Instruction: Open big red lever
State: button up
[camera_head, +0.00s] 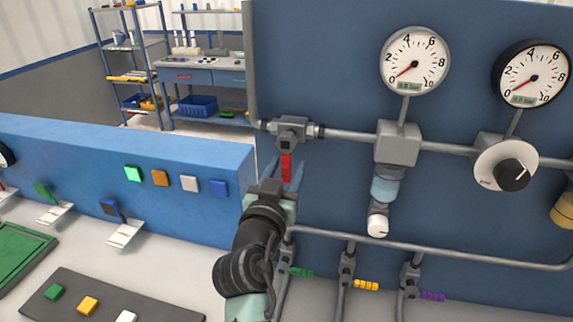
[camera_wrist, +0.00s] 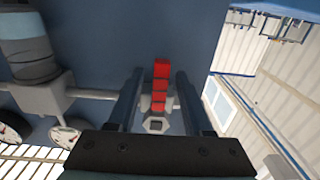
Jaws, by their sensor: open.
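The big red lever (camera_head: 286,167) hangs straight down from a grey valve (camera_head: 292,131) on the pipe at the left of the blue panel. My gripper (camera_head: 284,174) is at the lever, with its two blue fingers on either side of it. In the wrist view the red lever (camera_wrist: 161,84) stands between the two fingers (camera_wrist: 157,95). The fingers are open, with a gap to the lever on both sides. The lever's lower end is close to the gripper's body in the head view.
Two round gauges (camera_head: 415,61) and a black-and-white knob (camera_head: 506,166) are right of the lever. Below are small valves with green (camera_head: 301,272), yellow (camera_head: 366,285) and purple (camera_head: 432,296) handles. A low blue wall (camera_head: 120,165) with coloured buttons stands at left.

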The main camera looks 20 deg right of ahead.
jog(key=shift+w, duration=0.1)
grip_shut()
dwell(1.4)
